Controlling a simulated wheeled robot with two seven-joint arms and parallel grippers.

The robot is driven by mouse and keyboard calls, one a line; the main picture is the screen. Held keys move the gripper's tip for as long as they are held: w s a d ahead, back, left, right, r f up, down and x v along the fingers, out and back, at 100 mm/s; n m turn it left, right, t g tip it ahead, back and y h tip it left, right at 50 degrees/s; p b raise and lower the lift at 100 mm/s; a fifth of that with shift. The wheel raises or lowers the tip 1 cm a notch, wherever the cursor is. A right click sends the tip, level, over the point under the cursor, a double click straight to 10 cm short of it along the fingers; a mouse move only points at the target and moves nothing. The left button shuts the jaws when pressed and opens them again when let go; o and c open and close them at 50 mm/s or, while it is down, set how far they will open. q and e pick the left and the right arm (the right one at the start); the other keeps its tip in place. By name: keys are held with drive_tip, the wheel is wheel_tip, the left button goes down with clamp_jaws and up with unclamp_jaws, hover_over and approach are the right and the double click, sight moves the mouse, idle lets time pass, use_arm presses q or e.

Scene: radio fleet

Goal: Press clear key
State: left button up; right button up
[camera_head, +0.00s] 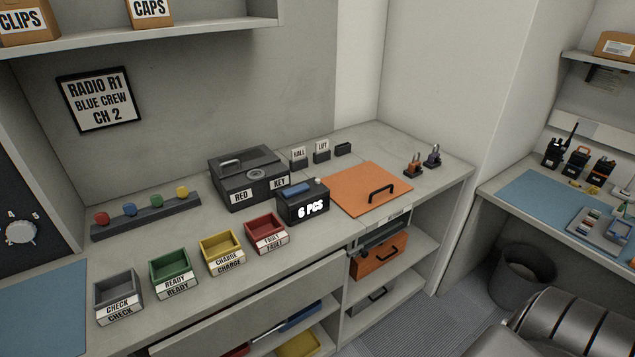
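No key marked clear can be read in this view. Neither of my grippers is in view.
Grey (118,287), green (173,269), yellow (222,249) and red (266,231) bins line the counter front. An orange panel (345,196) with a black handle lies right of the device. A bin (523,276) stands on the floor.

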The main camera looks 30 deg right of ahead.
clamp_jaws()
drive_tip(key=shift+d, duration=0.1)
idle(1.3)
